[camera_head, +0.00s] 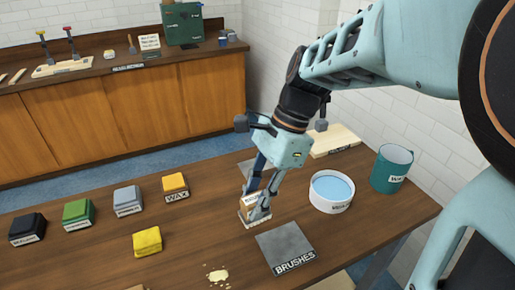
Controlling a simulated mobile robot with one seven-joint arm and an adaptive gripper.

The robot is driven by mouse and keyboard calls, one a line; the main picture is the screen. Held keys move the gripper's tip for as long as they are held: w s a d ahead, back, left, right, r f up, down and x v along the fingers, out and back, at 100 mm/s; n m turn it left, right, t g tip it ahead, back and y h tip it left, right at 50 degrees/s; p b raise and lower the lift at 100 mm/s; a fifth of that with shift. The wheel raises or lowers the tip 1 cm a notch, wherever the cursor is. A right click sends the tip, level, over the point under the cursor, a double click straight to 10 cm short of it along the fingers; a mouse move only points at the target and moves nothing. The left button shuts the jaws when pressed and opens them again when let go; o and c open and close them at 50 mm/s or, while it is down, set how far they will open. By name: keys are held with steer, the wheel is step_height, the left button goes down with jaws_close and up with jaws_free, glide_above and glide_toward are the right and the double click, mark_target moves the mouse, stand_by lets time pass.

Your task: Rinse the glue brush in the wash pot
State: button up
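The wash pot (332,206) is a round white tub with blue water, right of my gripper on the wooden bench. My gripper (256,205) points down, low over the bench, with its fingers at a small light-brown piece with a white label (248,201). This piece may be the glue brush, but the fingers cover much of it. I cannot tell whether the fingers press on it. A dark blue upright part (256,133) shows behind the gripper body. A grey mat labelled BRUSHES (285,249) lies bare in front of my gripper.
A green pot (392,168) stands right of the wash pot, and a pale board (334,140) lies behind it. Several coloured blocks, one labelled WAX (175,187), and a yellow block (147,241) are at left. Pale crumbs (218,275) lie near the front edge.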

steer(key=c, duration=0.4)
steer(key=shift+w, duration=0.15)
steer(key=w+d+f+m+t+p, duration=0.2)
steer(key=w+d+m, duration=0.3)
steer(key=w+d, duration=0.5)
steer(key=w+d+f+m+t+p, duration=0.15)
steer(key=w+d+m, duration=0.25)
steer(key=w+d, duration=0.55)
steer(key=f+b, duration=0.1)
steer(key=f, duration=0.1)
steer(key=s+d+f+b, duration=0.1)
steer(key=b, duration=0.1)
steer(key=s+d+f+b, duration=0.1)
steer(key=f, duration=0.1)
steer(key=shift+s+d+f, duration=0.1)
steer(key=shift+s+f, duration=0.05)
steer(key=shift+f, duration=0.15)
steer(key=shift+s+f, duration=0.1)
steer(key=shift+f, duration=0.55)
stand_by(1.0)
